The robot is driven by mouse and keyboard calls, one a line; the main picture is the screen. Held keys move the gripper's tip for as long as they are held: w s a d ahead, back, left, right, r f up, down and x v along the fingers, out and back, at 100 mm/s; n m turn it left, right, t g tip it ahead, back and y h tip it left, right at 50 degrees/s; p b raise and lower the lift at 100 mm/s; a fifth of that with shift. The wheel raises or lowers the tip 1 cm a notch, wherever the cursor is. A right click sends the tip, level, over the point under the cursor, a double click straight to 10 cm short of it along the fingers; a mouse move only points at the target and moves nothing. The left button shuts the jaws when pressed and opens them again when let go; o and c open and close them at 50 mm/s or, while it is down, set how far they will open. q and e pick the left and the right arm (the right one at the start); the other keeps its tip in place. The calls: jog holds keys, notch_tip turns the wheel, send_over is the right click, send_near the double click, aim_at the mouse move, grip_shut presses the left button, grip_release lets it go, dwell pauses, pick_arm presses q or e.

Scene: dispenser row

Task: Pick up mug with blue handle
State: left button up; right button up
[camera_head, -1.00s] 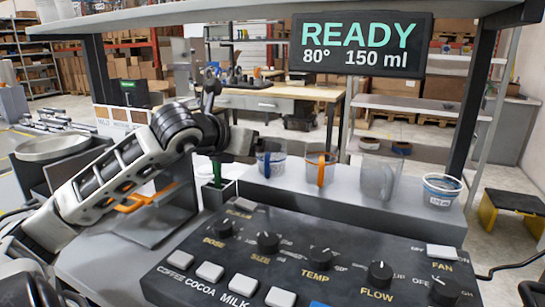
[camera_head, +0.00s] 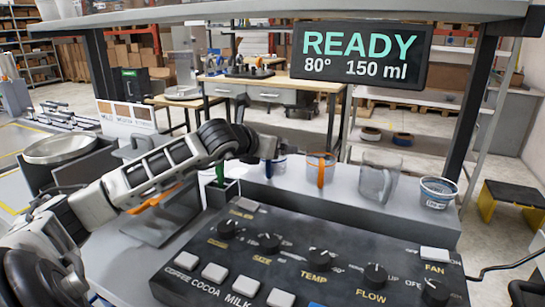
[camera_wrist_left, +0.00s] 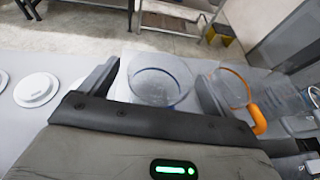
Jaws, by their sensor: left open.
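The mug with the blue handle (camera_head: 279,166) is a clear cup at the left end of the row on the grey ledge. In the head view my left gripper (camera_head: 262,147) hides part of it, and a strip of blue handle shows below the fingers. In the left wrist view the clear mug (camera_wrist_left: 160,78) appears between the two open fingers of the left gripper (camera_wrist_left: 155,88). The mug stands upright; I cannot tell whether a finger touches it. My right gripper is not in view.
A clear mug with an orange handle (camera_head: 320,168) stands close to the right, near one finger in the wrist view. Further right are a clear grey mug (camera_head: 379,177) and a blue-rimmed cup (camera_head: 438,191). The control panel (camera_head: 310,262) lies in front; a shelf with a READY display (camera_head: 361,56) hangs above.

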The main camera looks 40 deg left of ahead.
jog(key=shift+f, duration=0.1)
pick_arm(q)
jog(key=c, duration=1.1)
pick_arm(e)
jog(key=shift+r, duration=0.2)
pick_arm(q)
jog(key=shift+r, duration=0.5)
jog(key=s+d+r+b, duration=0.2)
jog(key=s+r, duration=0.2)
jog(key=s+d+r+b, duration=0.1)
jog(key=s+d+r, duration=0.1)
jog(key=s+r, duration=0.2)
jog(key=s+d+r+b, duration=0.2)
jog(key=s+r, duration=0.2)
jog(key=shift+s+d+b, duration=0.2)
jog(key=shift+s+b, duration=0.1)
jog(key=shift+b, duration=0.05)
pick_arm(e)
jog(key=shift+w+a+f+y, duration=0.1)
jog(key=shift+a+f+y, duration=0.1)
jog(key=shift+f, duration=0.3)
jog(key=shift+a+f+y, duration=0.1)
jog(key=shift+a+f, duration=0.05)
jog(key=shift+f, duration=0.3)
